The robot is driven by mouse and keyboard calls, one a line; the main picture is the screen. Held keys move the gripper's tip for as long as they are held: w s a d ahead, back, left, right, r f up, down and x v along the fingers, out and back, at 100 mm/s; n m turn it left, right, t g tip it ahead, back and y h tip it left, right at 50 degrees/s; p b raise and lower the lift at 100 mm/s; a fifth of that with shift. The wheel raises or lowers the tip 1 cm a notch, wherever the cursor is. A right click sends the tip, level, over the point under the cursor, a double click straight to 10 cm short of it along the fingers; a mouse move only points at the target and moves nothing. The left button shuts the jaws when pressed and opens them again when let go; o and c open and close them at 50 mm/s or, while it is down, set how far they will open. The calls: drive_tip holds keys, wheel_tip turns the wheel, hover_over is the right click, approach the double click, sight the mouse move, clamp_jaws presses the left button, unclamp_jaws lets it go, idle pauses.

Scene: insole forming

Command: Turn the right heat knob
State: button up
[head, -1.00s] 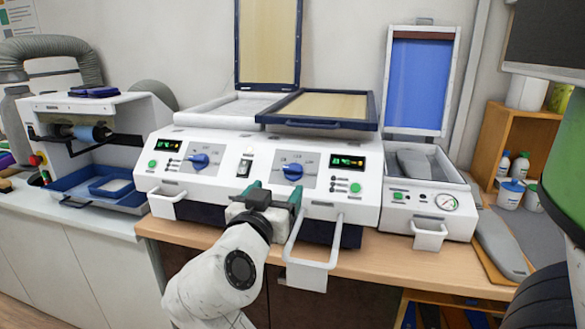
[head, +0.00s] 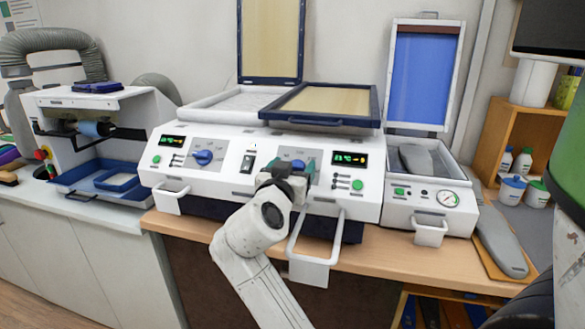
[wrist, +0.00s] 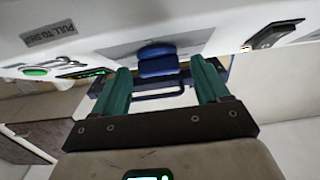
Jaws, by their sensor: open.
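The right heat knob (head: 298,164) is blue and sits on the right dial panel of the white heating unit (head: 222,184). In the head view my gripper hides most of it. My gripper (head: 288,168) is open in front of this panel, its green fingers pointing at it. In the wrist view the blue knob (wrist: 157,60) shows between the two green fingertips of my gripper (wrist: 162,72), with a gap on each side. I cannot tell how deep the fingertips reach around it.
The left blue knob (head: 203,158) is on the same front. A black rocker switch (head: 247,163) lies between the dial panels. White handles (head: 318,262) stick out below the unit's front. A smaller machine with a gauge (head: 428,200) stands at right.

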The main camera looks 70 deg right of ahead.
drive_tip(key=shift+c, duration=0.4)
drive_tip(key=c, duration=1)
drive_tip(key=shift+f+m+b, duration=0.1)
drive_tip(key=shift+m+b, duration=0.2)
drive_tip(key=shift+b, duration=0.2)
drive_tip(key=shift+w+f+m+g+b, duration=0.1)
drive_tip(key=shift+w+m+g+b, duration=0.1)
drive_tip(key=shift+m+g+b, duration=0.6)
drive_tip(key=shift+o, duration=0.2)
drive_tip(key=m+g+b, duration=0.2)
drive_tip(key=m+b, duration=0.1)
drive_tip(key=shift+w+b, duration=0.15)
drive_tip(key=shift+b, duration=0.25)
drive_tip(key=m+g+y+b, duration=0.1)
drive_tip(key=m+g+b, duration=0.2)
drive_tip(key=shift+w+y, duration=0.1)
drive_tip(key=shift+y, duration=0.2)
drive_tip(key=shift+w+d+r+m+g+y+b, duration=0.15)
drive_tip(key=shift+m+g+y+b, duration=0.3)
drive_tip(key=shift+m, duration=0.4)
drive_tip(key=shift+s+a+r+m+g+y+b, duration=0.1)
drive_tip(key=shift+m+g+y+b, duration=0.35)
drive_tip(key=shift+m, duration=0.4)
drive_tip(key=shift+r, duration=0.1)
